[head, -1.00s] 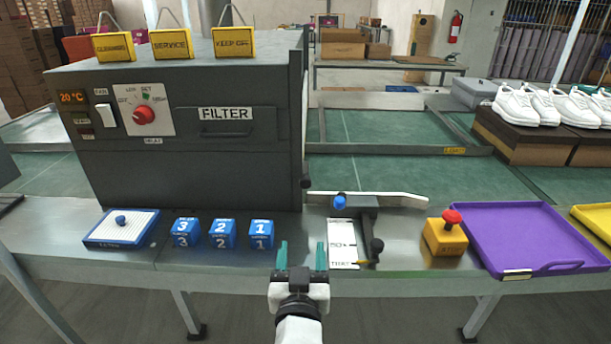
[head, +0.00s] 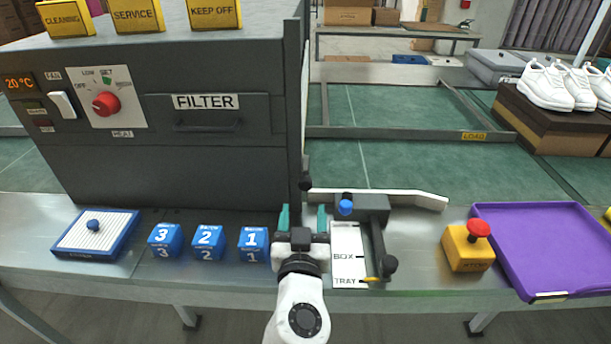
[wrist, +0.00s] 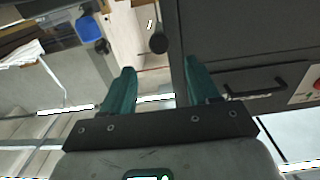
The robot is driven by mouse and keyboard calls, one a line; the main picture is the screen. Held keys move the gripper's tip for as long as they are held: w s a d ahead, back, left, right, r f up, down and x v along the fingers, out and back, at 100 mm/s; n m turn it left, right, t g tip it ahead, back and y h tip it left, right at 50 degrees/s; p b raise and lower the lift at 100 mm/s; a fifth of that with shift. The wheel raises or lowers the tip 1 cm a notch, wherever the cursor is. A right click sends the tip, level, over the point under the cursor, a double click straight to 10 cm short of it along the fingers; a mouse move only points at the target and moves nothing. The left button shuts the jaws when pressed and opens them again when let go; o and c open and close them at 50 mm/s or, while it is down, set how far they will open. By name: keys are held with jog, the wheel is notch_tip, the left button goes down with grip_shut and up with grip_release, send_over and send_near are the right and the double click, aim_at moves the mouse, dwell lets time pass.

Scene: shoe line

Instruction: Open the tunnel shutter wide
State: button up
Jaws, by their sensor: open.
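The tunnel is a dark grey box (head: 160,165) at the left of the head view. A tall dark panel (head: 298,110), seen nearly edge-on at its right end, looks like the shutter; how far it is open I cannot tell. A black knob (head: 305,181) stands out near the panel's lower edge. It also shows in the wrist view (wrist: 158,40), ahead of and between the fingertips. My gripper (head: 302,218) is open with teal fingers, just below the knob in the head view. In the wrist view my gripper (wrist: 160,70) is empty and appears apart from the knob.
Right of my gripper stands a stand with a blue knob (head: 346,207) and a white scale card (head: 347,255). Blue numbered blocks (head: 208,240) lie to the left. A red-topped yellow button box (head: 468,248) and purple tray (head: 550,235) stand further right.

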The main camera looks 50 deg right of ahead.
aim_at(305, 185)
jog(key=p+x, duration=0.1)
jog(key=x, duration=0.9)
jog(key=shift+w+d, duration=0.1)
jog(key=shift+d, duration=0.05)
jog(key=shift+c, duration=0.4)
grip_shut()
